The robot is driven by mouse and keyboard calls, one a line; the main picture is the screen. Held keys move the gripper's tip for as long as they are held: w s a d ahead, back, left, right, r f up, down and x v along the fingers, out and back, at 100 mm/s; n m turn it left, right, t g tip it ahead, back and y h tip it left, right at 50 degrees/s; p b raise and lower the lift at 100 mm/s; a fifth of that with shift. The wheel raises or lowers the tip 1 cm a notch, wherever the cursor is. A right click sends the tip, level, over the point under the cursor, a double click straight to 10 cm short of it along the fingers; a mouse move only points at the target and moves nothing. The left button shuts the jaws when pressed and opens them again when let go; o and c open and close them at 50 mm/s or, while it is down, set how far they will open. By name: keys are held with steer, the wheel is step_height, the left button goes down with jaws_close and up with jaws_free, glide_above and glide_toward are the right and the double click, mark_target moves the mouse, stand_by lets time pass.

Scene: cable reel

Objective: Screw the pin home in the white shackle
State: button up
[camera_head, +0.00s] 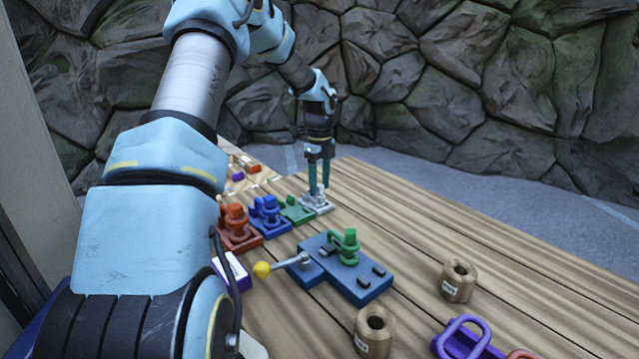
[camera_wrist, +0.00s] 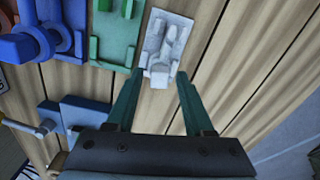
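The white shackle (camera_head: 316,204) stands on a white base plate at the far end of a row of coloured fittings on the table. In the wrist view the white shackle (camera_wrist: 172,38) lies just beyond my fingertips, and the white pin's head (camera_wrist: 160,76) appears to point toward me. My gripper (camera_head: 319,192) points down over the shackle. In the wrist view my gripper (camera_wrist: 159,76) is open, with one green finger on each side of the pin head and visible gaps between. How far the pin is screwed in cannot be told.
Green (camera_head: 296,211), blue (camera_head: 268,215) and red (camera_head: 238,230) fittings stand in a row beside the white one. A blue block with a green part (camera_head: 346,246) and yellow-knobbed lever (camera_head: 262,269) is nearer. Wooden rings (camera_head: 459,280) and a purple shackle (camera_head: 465,338) lie right. Table right of the white plate is clear.

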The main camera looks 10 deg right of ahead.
steer(key=o, duration=0.6)
steer(key=shift+c, duration=0.2)
step_height(320, 180, up, 10)
steer(key=b, duration=0.2)
steer(key=s+a+f+n, duration=0.3)
steer(key=s+a+n, duration=0.6)
steer(key=s+n, duration=0.4)
steer(key=s+a+f+n+t, duration=0.1)
steer(key=s+a+f+n, duration=0.2)
steer(key=s+a+n, duration=0.6)
steer(key=s+n, duration=0.4)
steer(key=shift+a+n+t, duration=0.25)
steer(key=shift+n+t, duration=0.05)
steer(key=shift+n, duration=0.1)
